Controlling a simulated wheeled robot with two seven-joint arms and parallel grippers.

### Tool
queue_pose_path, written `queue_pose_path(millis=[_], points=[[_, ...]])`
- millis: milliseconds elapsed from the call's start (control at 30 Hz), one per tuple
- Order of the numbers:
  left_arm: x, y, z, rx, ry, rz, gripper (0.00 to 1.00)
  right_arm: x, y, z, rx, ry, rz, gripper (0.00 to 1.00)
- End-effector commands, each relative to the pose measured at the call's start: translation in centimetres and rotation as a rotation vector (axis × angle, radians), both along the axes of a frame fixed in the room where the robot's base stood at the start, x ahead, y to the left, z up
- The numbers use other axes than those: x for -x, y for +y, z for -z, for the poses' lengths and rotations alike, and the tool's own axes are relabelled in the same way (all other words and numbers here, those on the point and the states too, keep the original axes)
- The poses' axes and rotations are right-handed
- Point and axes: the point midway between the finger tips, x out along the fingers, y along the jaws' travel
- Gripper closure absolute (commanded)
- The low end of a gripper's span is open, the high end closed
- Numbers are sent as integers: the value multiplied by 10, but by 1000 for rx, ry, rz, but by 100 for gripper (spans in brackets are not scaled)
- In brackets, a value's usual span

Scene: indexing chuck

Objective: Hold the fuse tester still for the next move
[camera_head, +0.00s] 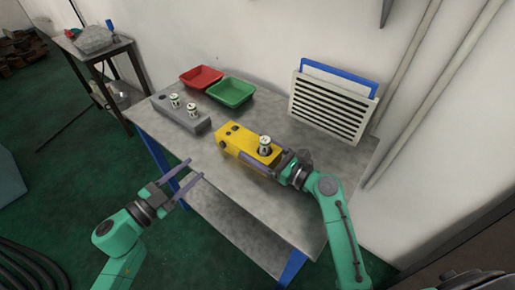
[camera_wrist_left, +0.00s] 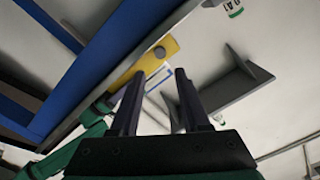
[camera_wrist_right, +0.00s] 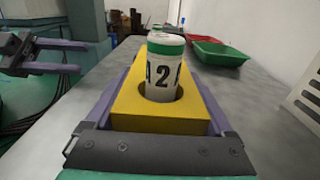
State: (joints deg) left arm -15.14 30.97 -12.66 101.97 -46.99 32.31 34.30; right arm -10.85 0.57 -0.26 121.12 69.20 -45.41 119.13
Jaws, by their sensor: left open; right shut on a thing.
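The fuse tester is a yellow block (camera_head: 237,141) on the table, with a dark round hole at its left end. A white fuse with a green cap (camera_head: 265,145) stands upright in its right end. In the right wrist view the fuse (camera_wrist_right: 163,75) shows the marking "A2". My right gripper (camera_head: 262,160) is shut on the yellow block (camera_wrist_right: 165,122), one finger along each long side. My left gripper (camera_head: 188,172) is open and empty, off the table's front edge. In the left wrist view its fingers (camera_wrist_left: 155,95) are apart with nothing between them.
A grey block (camera_head: 182,118) with two more fuses (camera_head: 192,110) stands at the table's left. A red tray (camera_head: 201,77) and a green tray (camera_head: 231,92) lie behind. A slatted vent panel (camera_head: 330,103) stands at the back right. The table's front left (camera_head: 205,155) is bare.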

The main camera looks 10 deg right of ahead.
Motion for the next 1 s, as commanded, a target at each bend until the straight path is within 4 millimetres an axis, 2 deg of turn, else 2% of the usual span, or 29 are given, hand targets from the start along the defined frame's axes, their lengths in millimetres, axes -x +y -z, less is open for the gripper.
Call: queue_pose_path(millis=[33, 100, 1000], points=[[0, 0, 0, 0, 0, 0, 77, 0, 0, 1, 1, 1, 0, 84], [0, 0, 0, 0, 0, 0, 100, 0, 0, 1, 1, 1, 0, 84], [0, 0, 0, 0, 0, 0, 100, 0, 0, 1, 1, 1, 0, 84]])
